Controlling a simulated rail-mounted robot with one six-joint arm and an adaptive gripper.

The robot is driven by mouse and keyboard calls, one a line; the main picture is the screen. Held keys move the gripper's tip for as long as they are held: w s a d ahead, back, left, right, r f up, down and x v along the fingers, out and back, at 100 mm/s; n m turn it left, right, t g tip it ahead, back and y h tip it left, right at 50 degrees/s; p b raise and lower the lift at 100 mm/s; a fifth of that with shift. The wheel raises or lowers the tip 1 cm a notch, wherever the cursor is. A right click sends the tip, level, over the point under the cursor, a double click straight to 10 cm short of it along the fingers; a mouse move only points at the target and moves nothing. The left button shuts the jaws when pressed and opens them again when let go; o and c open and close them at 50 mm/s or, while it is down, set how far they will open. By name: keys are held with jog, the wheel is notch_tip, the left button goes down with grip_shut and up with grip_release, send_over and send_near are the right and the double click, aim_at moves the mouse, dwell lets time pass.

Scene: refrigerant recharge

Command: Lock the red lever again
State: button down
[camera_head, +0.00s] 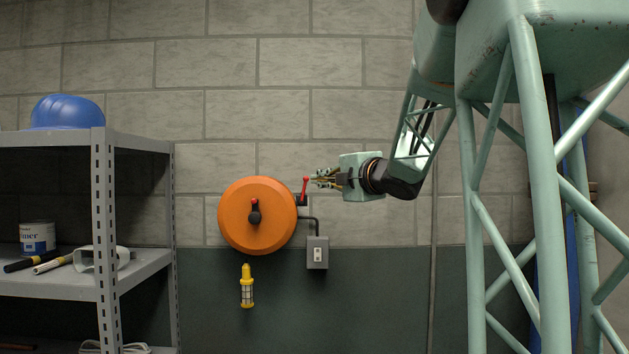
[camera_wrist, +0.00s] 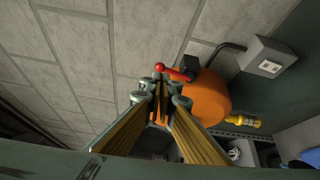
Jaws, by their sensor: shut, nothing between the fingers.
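A red lever (camera_head: 305,188) with a ball end stands upright on a dark mount at the right side of a round orange reel (camera_head: 248,229) on the wall. It also shows in the wrist view (camera_wrist: 176,72), beyond my fingertips. My gripper (camera_head: 316,178) is just right of the lever's upper part, pointing left. In the wrist view my fingers are together and empty (camera_wrist: 160,92). I cannot tell whether the fingertips touch the lever.
A grey switch box (camera_head: 317,254) with a conduit is on the wall below right of the lever. A yellow caged lamp (camera_head: 246,288) hangs under the reel. A metal shelf (camera_head: 103,230) with a blue helmet (camera_head: 67,112) stands left. The wall above is clear.

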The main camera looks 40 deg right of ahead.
jog(key=s, duration=0.8)
jog(key=shift+a+f+p, duration=0.15)
jog(key=shift+a+p, duration=0.15)
jog(key=shift+a, duration=0.1)
jog(key=w+a+f+m+g, duration=0.15)
jog(key=a+f+m, duration=0.3)
jog(key=a, duration=0.85)
jog(key=a+f+m+g, duration=0.2)
jog(key=a+f+m, duration=0.25)
jog(key=a, duration=0.75)
jog(key=s+a+f+m+g, duration=0.3)
jog(key=s+a+f, duration=0.2)
jog(key=s, duration=0.9)
jog(key=s+a+f+m+g+y, duration=0.1)
jog(key=s+a+f+m+g, duration=0.2)
jog(key=s+f, duration=0.6)
jog(key=s+a+f+m+g, duration=0.2)
jog(key=s+a+f+g, duration=0.2)
jog(key=s, duration=1.5)
jog(key=a+f, duration=0.3)
jog(key=a, duration=0.1)
jog(key=shift+f+m+y, duration=0.15)
jog(key=shift+m+y, duration=0.25)
